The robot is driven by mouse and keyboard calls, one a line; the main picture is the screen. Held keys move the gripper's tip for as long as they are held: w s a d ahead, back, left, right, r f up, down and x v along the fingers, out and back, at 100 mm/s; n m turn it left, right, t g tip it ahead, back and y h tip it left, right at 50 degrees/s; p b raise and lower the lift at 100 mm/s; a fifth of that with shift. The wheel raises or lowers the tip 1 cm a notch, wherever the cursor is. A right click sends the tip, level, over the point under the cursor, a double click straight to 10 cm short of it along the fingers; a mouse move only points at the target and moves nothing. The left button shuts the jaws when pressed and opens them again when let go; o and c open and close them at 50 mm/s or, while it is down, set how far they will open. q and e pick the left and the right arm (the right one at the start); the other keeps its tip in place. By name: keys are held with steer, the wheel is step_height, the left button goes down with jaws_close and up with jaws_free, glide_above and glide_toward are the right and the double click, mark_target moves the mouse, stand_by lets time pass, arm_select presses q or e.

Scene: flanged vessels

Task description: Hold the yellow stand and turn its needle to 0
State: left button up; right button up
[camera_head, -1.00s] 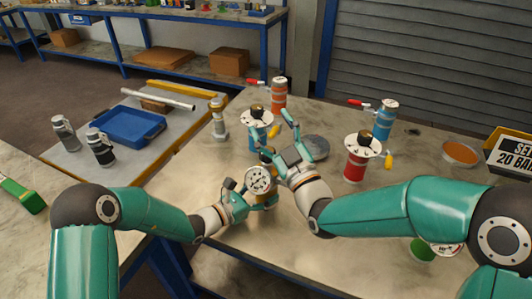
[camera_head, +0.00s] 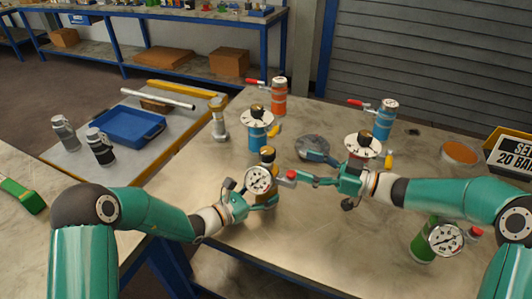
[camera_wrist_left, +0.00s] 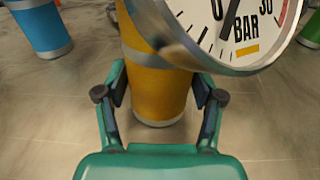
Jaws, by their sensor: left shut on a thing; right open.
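The yellow stand (camera_head: 267,196) stands upright on the table. Its round white gauge (camera_head: 258,180) faces me, with a red knob (camera_head: 291,174) on its right side. My left gripper (camera_head: 274,203) is shut around the yellow body below the gauge; the left wrist view shows a finger on each side of the yellow body (camera_wrist_left: 158,92). There the gauge (camera_wrist_left: 235,35) is cut off by the top edge, and a dark needle part lies between the 0 and BAR. My right gripper (camera_head: 299,168) is open, with its fingertips at or close to the red knob; contact is unclear.
A blue stand (camera_head: 257,136) is behind, and a red stand (camera_head: 361,152) is behind my right gripper. A green stand (camera_head: 423,240) with a gauge is at the front right. A grey disc (camera_head: 312,143) lies behind the fingers. The table's front left is clear.

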mark_target(272, 158)
steer(key=x, duration=1.1)
steer(key=shift+a+r, duration=0.1)
steer(key=shift+a, duration=0.15)
steer(key=shift+c, duration=0.2)
steer(key=c, duration=1.1)
steer(key=shift+c, duration=0.2)
steer(key=shift+r+m+t, duration=0.1)
steer(key=shift+m+t, duration=0.3)
steer(key=shift+t, duration=0.1)
steer(key=m+t+h, duration=0.2)
steer(key=t, duration=0.1)
steer(key=shift+m+t+h, duration=0.3)
steer(key=shift+w+m+t+h, duration=0.1)
steer(key=shift+m+t+h, duration=1.7)
steer(key=shift+h, duration=0.3)
steer(key=shift+d, duration=0.1)
